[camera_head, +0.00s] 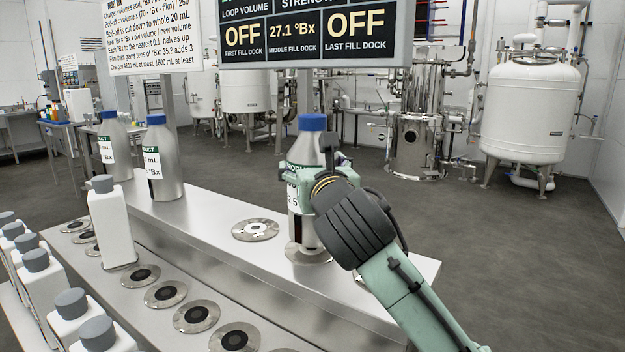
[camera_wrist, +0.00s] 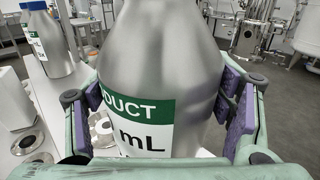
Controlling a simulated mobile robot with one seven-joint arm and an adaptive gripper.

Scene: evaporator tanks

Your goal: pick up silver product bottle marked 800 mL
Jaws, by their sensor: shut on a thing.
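My gripper (camera_head: 312,178) is shut around the body of a silver product bottle (camera_head: 308,150) with a blue cap, at the right end of the metal bench. The bottle is upright over a round dock (camera_head: 322,258); I cannot tell whether its base touches it. In the wrist view the bottle (camera_wrist: 165,60) fills the middle, between the purple pads of my gripper (camera_wrist: 158,105). Its green label shows "DUCT" and "mL", with the volume number hidden. Two more silver bottles with blue caps, one farther left (camera_head: 113,150) and one nearer (camera_head: 163,165), stand on the bench.
An empty dock (camera_head: 255,230) lies just left of the held bottle. A white bottle with a grey cap (camera_head: 112,228) stands on the lower front ledge, near several empty docks (camera_head: 166,294). More white bottles (camera_head: 45,288) crowd the lower left. A display sign (camera_head: 312,40) hangs above the bench.

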